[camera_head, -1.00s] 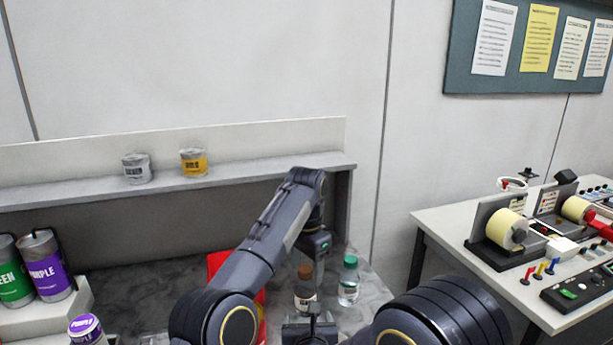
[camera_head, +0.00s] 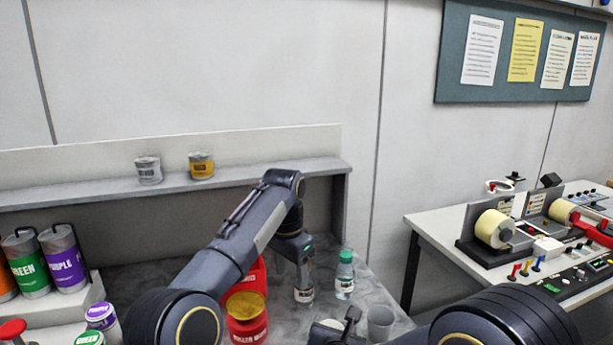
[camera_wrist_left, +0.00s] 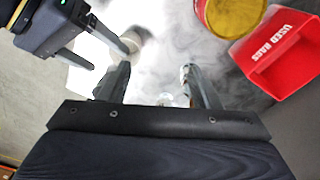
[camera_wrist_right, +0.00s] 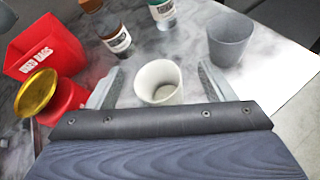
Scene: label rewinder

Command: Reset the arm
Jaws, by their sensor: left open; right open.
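My left arm comes in from the left, bends at its elbow and points down. My left gripper (camera_head: 302,283) is at the brown bottle (camera_head: 304,294) in the head view. In the left wrist view its two fingers (camera_wrist_left: 157,82) are apart with nothing clearly held. My right gripper (camera_head: 338,326) is low at the bottom centre of the head view, partly hidden. In the right wrist view its fingers (camera_wrist_right: 160,88) are open, with a white cup (camera_wrist_right: 158,80) upright between them, apparently untouched. The right gripper also shows at the upper left of the left wrist view (camera_wrist_left: 92,48).
A grey cup (camera_wrist_right: 230,40), a green-capped bottle (camera_head: 345,275), a red rag bin (camera_wrist_right: 45,48) and a yellow-lidded red can (camera_head: 247,318) crowd the grippers. Paint cans (camera_head: 63,258) stand at left. A shelf (camera_head: 240,178) lies behind; the label rewinder (camera_head: 495,228) is right.

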